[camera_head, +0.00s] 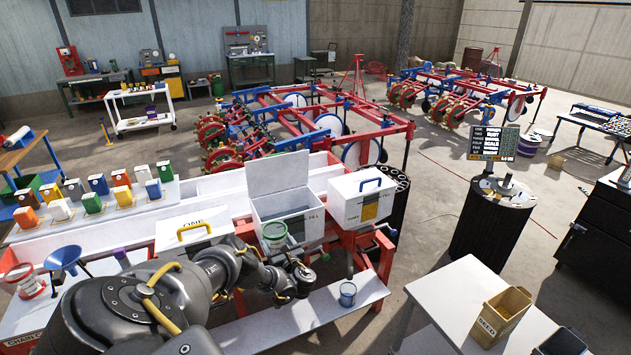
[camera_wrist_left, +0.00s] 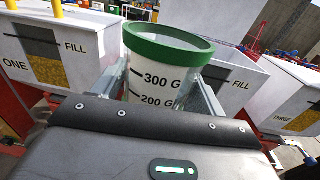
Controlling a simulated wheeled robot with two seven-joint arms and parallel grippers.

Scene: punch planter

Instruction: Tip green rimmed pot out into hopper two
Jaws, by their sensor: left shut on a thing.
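The green rimmed pot (camera_head: 273,232) is a pale cup with a green rim. It looks upright, and its marks "300 G" and "200 G" face the left wrist view (camera_wrist_left: 165,78). My left gripper (camera_head: 277,241) is shut on it, one finger on each side in the wrist view. Hopper two (camera_head: 311,222) is a white box with its lid (camera_head: 278,172) raised. In the head view the pot overlaps hopper two's front left; its exact height above the opening is unclear. Hopper two's wall also shows behind the pot in the wrist view (camera_wrist_left: 237,82). My right gripper is not in view.
Hopper one (camera_head: 180,237), with a yellow handle, and hopper three (camera_head: 360,206), with a blue handle, stand closed on either side. A blue rimmed cup (camera_head: 347,294) stands on the white shelf (camera_head: 312,312) in front. A blue funnel (camera_head: 65,259) is at the left.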

